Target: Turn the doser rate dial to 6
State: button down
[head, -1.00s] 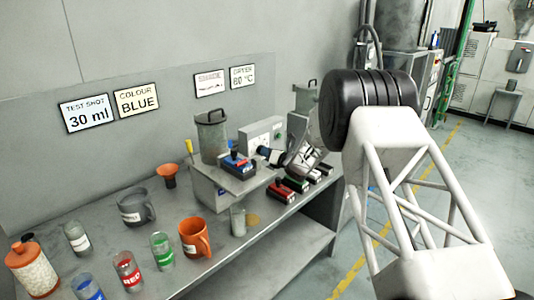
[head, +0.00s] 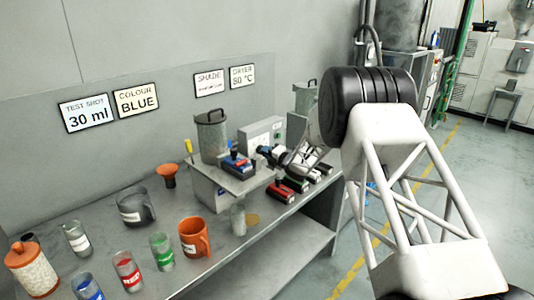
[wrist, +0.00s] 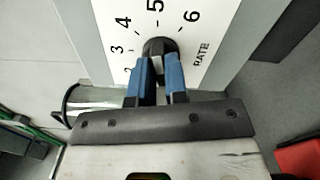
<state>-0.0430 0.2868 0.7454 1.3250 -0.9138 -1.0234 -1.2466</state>
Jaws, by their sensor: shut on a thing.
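The doser rate dial (wrist: 158,46) is a dark round knob on a white scale plate (wrist: 185,62) in the wrist view. The plate reads 2, 3, 4, 5, 6 and RATE, with 5 above the knob and 6 to its upper right. My gripper (wrist: 159,68) has its two blue fingers shut on the knob, one on each side. The fingers hide part of the knob, and I cannot tell which number it points to. In the head view my gripper (head: 266,151) is at the front of the pale doser box (head: 260,132), and the dial is hidden.
A lidded metal hopper (head: 211,136) stands left of the doser. An orange mug (head: 193,237) and several labelled cups stand further left. Signs hang on the wall.

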jog(key=shift+f+m, duration=0.15)
jog(key=shift+m, duration=3.55)
jog(key=c, duration=1.1)
grip_release()
jog(key=shift+c, duration=0.2)
jog(key=shift+s, duration=0.1)
jog(key=v, duration=0.7)
jog(key=shift+s+d, duration=0.25)
jog(key=shift+d, duration=0.05)
jog(key=shift+o, duration=0.2)
